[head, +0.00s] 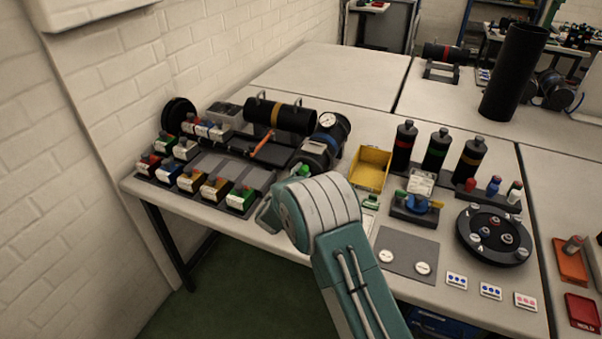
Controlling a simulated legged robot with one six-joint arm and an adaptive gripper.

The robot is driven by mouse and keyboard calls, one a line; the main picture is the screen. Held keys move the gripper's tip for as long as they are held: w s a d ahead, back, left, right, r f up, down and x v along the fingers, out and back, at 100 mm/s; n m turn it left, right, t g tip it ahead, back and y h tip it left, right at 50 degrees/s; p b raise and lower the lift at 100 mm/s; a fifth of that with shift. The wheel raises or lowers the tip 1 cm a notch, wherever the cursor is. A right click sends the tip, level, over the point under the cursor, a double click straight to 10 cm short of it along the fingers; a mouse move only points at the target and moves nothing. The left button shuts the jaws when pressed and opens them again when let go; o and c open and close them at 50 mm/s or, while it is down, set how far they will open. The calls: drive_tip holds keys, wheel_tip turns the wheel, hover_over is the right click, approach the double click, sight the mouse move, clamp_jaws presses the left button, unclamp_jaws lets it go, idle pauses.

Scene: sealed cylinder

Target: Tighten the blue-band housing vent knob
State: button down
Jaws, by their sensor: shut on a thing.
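The blue-band housing (326,138) is a dark cylinder lying on the table, with a round white gauge on top and a blue band around it. It sits just beyond my teal and white arm. Its vent knob cannot be made out. A small bright green part (304,170) shows at the near side of the housing, just above my arm; what it belongs to is unclear. My arm reaches up from the lower right and bends toward the housing. My gripper's fingers are hidden behind the arm links, so their contact cannot be seen.
A yellow-band cylinder (280,115) with handles lies left of the housing. Several colored blocks stand in racks at the left. A yellow bin (370,167) is close on the right. Upright banded bottles (437,149) and a black round tray (494,235) are further right.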

drive_tip(key=shift+c, duration=2)
unclamp_jaws()
drive_tip(key=shift+s, duration=0.1)
drive_tip(key=v, duration=1.1)
drive_tip(key=shift+s+a, duration=0.15)
drive_tip(key=shift+s, duration=0.25)
